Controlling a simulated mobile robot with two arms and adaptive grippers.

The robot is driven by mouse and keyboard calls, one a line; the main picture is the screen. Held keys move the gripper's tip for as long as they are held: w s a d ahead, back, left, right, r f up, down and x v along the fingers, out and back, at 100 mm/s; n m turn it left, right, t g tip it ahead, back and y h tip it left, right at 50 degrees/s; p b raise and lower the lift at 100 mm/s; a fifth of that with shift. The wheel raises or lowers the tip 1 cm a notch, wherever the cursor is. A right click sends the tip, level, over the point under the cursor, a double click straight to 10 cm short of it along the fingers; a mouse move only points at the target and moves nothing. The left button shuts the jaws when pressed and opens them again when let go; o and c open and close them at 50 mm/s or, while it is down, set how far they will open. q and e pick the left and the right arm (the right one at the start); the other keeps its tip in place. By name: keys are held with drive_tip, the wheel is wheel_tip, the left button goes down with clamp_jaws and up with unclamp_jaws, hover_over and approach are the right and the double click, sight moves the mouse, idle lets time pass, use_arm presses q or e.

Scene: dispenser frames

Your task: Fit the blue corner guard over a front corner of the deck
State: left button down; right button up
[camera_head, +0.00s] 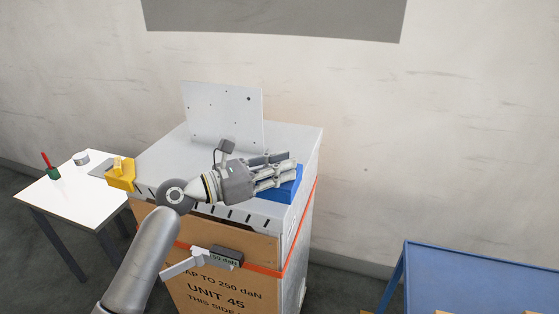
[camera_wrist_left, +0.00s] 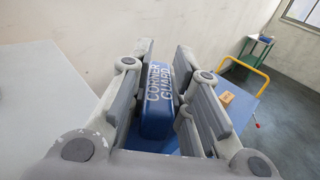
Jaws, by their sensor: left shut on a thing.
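The blue corner guard (camera_head: 287,191) is at the front right corner of the grey deck (camera_head: 300,136), partly hidden by my left gripper (camera_head: 282,174). My left gripper is shut on it. In the left wrist view the guard (camera_wrist_left: 157,98), lettered "CORNER GUARD", stands between the fingers (camera_wrist_left: 158,85). I cannot tell whether the guard touches the deck or is held above it. A yellow corner guard (camera_head: 121,177) sits at the deck's front left corner. My right gripper is not in view.
An upright grey plate (camera_head: 222,115) stands on the deck. An orange strap (camera_head: 262,268) crosses the cardboard front (camera_head: 190,285). A white table (camera_head: 62,202) with small items is at left. A blue table (camera_head: 470,275) is at right.

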use_arm(q)
drive_tip(key=shift+a+f, duration=0.1)
drive_tip(key=shift+f, duration=0.5)
wheel_tip(320, 180, down, 2)
drive_tip(key=shift+a+f+b, duration=0.15)
drive_tip(key=shift+f+b, duration=0.1)
drive_tip(key=shift+b, duration=0.35)
drive_tip(key=shift+f, duration=0.5)
drive_tip(key=shift+f+b, duration=0.25)
drive_tip(key=shift+b, duration=0.05)
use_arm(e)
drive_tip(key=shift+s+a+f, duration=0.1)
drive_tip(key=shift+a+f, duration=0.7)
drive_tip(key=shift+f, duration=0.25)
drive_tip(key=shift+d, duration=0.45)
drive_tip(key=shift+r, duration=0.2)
use_arm(q)
drive_tip(key=shift+p, duration=0.45)
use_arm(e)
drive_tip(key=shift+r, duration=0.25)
use_arm(q)
drive_tip(key=shift+f, duration=0.1)
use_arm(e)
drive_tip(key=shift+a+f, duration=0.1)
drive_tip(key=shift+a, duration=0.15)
use_arm(q)
drive_tip(key=shift+f, duration=0.15)
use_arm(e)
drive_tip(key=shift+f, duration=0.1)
